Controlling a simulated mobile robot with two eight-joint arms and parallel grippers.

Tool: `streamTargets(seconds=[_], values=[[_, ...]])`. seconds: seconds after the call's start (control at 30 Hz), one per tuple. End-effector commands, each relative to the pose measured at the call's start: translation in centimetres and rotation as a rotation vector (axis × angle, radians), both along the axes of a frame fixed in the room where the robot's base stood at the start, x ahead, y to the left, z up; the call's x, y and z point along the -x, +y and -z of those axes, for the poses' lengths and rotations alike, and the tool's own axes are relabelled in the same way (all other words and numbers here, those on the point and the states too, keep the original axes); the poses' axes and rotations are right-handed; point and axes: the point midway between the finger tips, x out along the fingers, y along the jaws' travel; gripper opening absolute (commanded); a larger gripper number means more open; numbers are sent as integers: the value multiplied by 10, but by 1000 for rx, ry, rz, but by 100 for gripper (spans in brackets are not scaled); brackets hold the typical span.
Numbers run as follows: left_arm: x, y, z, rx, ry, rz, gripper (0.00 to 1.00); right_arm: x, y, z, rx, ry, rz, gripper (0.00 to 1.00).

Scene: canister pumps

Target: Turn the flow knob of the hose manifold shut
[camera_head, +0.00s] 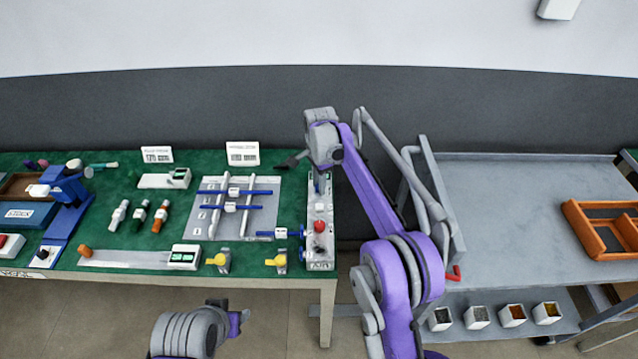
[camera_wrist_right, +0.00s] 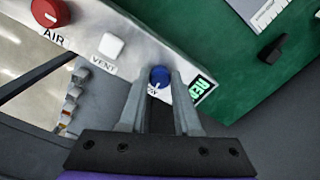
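The hose manifold (camera_head: 318,215) is a light grey panel at the right end of the green-topped bench. In the right wrist view its strip (camera_wrist_right: 130,60) carries a red knob (camera_wrist_right: 47,12) marked AIR, a white button (camera_wrist_right: 111,45) marked VENT and a blue knob (camera_wrist_right: 159,76). The label by the blue knob is mostly hidden. My right gripper (camera_wrist_right: 160,72) points at the panel, its fingers apart, one on each side of the blue knob. Whether they touch it I cannot tell. In the head view the right gripper (camera_head: 319,182) is over the manifold's far end.
Left of the manifold is a grey board (camera_head: 258,190) with blue bars and rods. Yellow valves (camera_head: 279,262) stand by the front edge. A grey cart (camera_head: 500,200) with an orange tray (camera_head: 573,216) stands at right. The gap between bench and cart holds my right arm.

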Motion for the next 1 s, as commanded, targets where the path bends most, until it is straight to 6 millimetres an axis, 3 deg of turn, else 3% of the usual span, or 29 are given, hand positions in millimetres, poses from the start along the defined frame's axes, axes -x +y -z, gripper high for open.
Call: streamTargets(seconds=[0.1,0.57,1.0], values=[[0,0,0,0,0,0,50,0,0,0,0,0,0,0],[-1,0,-2,0,-1,0,50,0,0,-1,0,0,-63,0],[-3,0,-12,0,-6,0,50,0,-1,-1,0,-1,-412,0]])
